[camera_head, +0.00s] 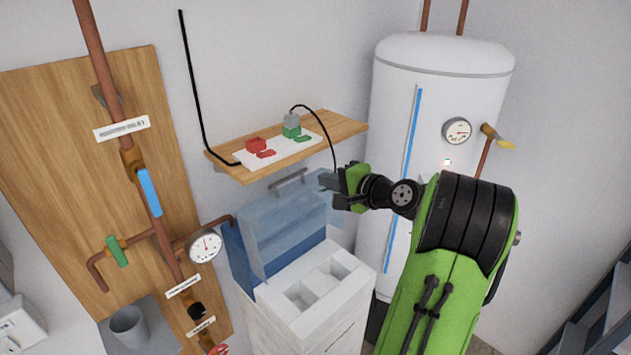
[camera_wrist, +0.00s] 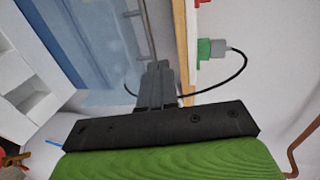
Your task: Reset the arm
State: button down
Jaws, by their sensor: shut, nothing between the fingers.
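My green and black arm reaches in from the lower right in the head view. My gripper (camera_head: 328,190) is shut and empty, in front of the wooden shelf and near the upper right of the blue translucent case. In the wrist view my gripper (camera_wrist: 158,80) also shows with its fingers together, pointing toward the case and the shelf edge. I cannot tell in the head view whether the fingers touch the case.
The wooden shelf (camera_head: 350,126) holds red and green blocks on a white plate. A blue case (camera_head: 280,225) stands behind a white compartment tray (camera_head: 345,268). A white tank (camera_head: 390,100) stands right; a wooden board (camera_head: 50,130) with copper pipes and a gauge (camera_head: 205,246) is left.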

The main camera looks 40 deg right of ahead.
jog(key=s+a+n+g+y, duration=0.1)
jog(key=s+a+n+g, duration=0.3)
jog(key=a, duration=0.8)
jog(key=w+a+n+g, duration=0.1)
jog(key=a+n+g, duration=0.2)
jog(key=a+n, duration=0.65)
jog(key=s+a+f+n+g, duration=0.1)
jog(key=s+a, duration=0.3)
jog(key=s, duration=0.5)
jog(key=s+a+f+n+g+h, duration=0.1)
jog(key=s+a+f+n, duration=0.1)
jog(key=s, duration=0.8)
jog(key=shift+a+f+n+h, duration=0.3)
jog(key=shift+a+n, duration=0.25)
jog(key=shift+a, duration=0.65)
jog(key=shift+r, duration=0.1)
jog(key=shift+w+a, duration=0.1)
